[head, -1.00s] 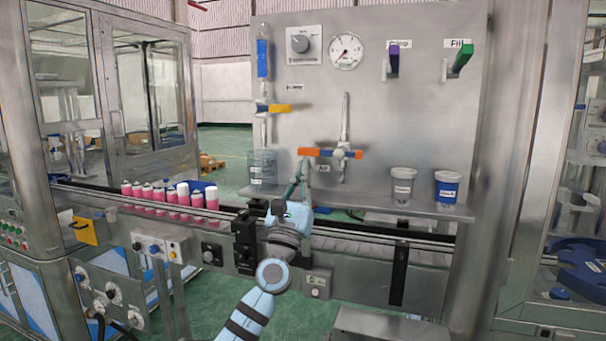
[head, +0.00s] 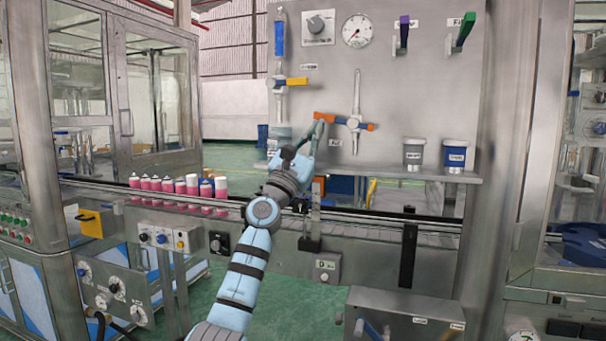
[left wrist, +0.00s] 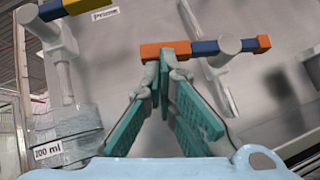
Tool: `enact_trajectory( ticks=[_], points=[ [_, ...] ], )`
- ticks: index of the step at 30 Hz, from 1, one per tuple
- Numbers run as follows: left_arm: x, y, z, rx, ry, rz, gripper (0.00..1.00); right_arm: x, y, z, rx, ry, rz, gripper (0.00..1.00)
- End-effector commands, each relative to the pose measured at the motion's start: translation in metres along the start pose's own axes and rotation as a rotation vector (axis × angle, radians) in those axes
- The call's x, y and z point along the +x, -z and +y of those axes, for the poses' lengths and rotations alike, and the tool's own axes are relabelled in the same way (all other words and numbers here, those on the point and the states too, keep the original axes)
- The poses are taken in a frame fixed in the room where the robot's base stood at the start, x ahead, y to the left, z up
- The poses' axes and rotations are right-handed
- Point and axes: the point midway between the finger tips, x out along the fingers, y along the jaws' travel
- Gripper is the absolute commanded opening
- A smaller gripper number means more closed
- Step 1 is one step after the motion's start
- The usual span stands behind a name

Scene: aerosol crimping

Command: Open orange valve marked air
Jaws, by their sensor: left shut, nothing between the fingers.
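The orange valve handle (head: 325,116) is a bar with a blue middle on a grey vertical pipe, above the "Air" label (head: 335,142). It lies across the pipe, its right end slightly lower in the head view. In the left wrist view the handle's orange left end (left wrist: 150,52) is at my fingertips. My left gripper (head: 319,124) reaches up from below, shut and empty. Its green-padded fingers (left wrist: 167,58) meet at the tips at the handle's left end; I cannot tell whether they touch it. My right gripper is not in view.
A yellow-handled valve (head: 297,81) is up and left, above a clear beaker marked 200 ml (left wrist: 65,135). Pink cans (head: 180,186) line the conveyor below.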

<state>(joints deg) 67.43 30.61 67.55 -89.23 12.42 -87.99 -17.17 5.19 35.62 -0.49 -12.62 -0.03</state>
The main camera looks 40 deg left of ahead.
Motion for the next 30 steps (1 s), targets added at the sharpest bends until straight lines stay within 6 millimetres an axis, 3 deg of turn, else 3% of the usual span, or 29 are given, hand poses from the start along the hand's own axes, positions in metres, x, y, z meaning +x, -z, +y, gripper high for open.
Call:
enact_trajectory(
  ticks=[4,8,18,30],
  points=[
    [0.003,-0.007,0.018,0.082,0.057,0.008,0.0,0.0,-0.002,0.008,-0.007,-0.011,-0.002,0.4],
    [0.01,-0.017,0.031,0.176,0.138,0.017,0.0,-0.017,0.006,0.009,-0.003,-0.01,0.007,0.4],
    [0.033,-0.043,0.039,0.406,0.369,0.019,0.0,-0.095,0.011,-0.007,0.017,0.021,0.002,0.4],
    [0.058,-0.067,0.03,0.666,0.64,0.019,0.0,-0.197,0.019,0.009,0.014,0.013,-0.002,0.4]
  ],
)
